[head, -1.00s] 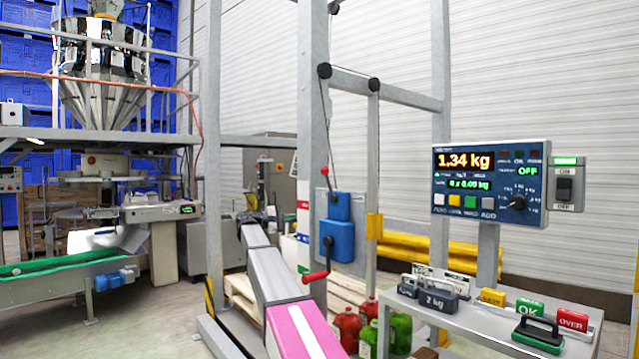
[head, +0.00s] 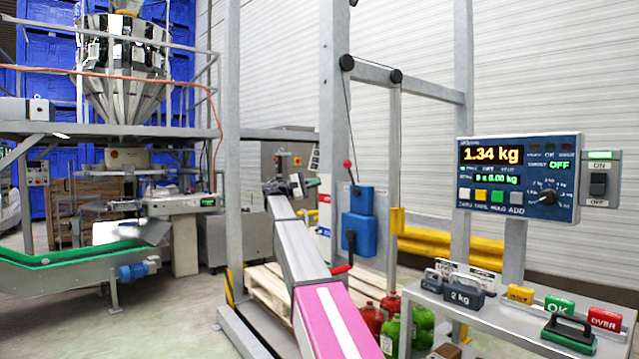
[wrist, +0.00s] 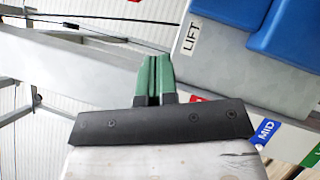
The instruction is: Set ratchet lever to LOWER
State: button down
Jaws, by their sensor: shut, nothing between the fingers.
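The blue winch box (head: 357,214) is mounted on the grey post in the head view. A thin lever with a red ball knob (head: 347,164) rises from its top, leaning slightly left; I take it as the ratchet lever. A red crank handle (head: 342,270) sits below. My gripper (head: 313,182) is left of the post, apart from the lever. In the wrist view its green fingers (wrist: 155,76) are together and empty, beside a grey plate labelled LIFT (wrist: 190,39). Part of the blue box (wrist: 290,40) shows top right. No LOWER label is readable.
A weight display panel (head: 517,178) and a bench with weights (head: 463,293) stand at right. Red and green jugs (head: 392,334) sit on the floor. A frame upright (head: 233,150) stands left of my arm. A blue MID tag (wrist: 264,131) shows in the wrist view.

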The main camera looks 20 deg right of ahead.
aim_at(352, 178)
jog(key=s+d+r, duration=0.3)
jog(key=s+d, duration=0.1)
jog(key=d, duration=0.5)
jog(key=shift+s+r, duration=0.2)
jog(key=shift+s, duration=0.05)
jog(key=shift+d, duration=0.2)
jog(key=shift+s+r, duration=0.15)
jog(key=shift+m, duration=0.3)
